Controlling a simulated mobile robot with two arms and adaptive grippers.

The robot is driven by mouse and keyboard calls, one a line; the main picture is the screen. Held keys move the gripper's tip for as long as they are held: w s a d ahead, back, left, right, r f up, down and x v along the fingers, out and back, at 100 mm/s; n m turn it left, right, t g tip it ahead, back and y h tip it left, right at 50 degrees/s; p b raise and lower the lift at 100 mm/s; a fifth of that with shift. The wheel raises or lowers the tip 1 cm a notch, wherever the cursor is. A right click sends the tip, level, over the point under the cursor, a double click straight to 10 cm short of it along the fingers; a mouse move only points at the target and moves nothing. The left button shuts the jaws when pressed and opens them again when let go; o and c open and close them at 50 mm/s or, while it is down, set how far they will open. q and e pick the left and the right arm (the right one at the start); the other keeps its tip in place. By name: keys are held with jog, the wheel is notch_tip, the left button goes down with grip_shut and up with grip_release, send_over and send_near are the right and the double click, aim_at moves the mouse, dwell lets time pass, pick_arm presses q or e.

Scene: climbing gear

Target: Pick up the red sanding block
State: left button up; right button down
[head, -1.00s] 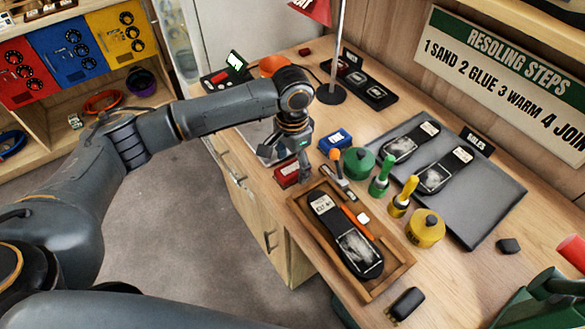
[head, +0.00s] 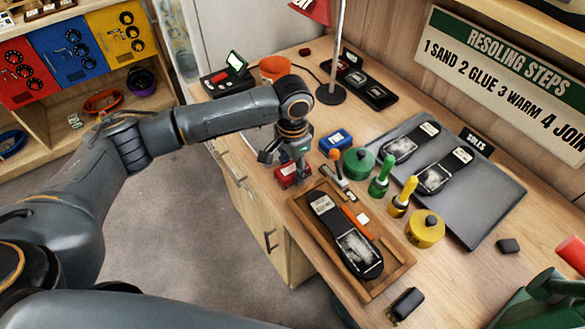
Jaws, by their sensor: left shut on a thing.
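The fingers and wrist partly hide the block's top. The block looks to be on or very near the bench top; I cannot tell if there is a gap. My right gripper is not in view.
A blue block (head: 336,139) and a green round tin (head: 358,163) stand close to the right. A wooden tray (head: 292,203) with a black sole lies in front. A lamp base (head: 331,94) stands behind. Bench (head: 460,270) has free room at front right.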

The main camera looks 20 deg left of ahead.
aim_at(292, 169)
pick_arm(q)
jog(key=shift+r, duration=0.55)
jog(key=r, duration=0.1)
jog(key=r+b, duration=0.1)
jog(key=shift+s+r, duration=0.25)
jog(key=shift+r, duration=0.05)
jog(key=s+a+r+b, duration=0.1)
jog(key=s+r, duration=0.8)
jog(key=s, duration=0.4)
jog(key=shift+s+a+r, duration=0.15)
jog(key=shift+s+a, duration=0.05)
jog(key=shift+a, duration=0.15)
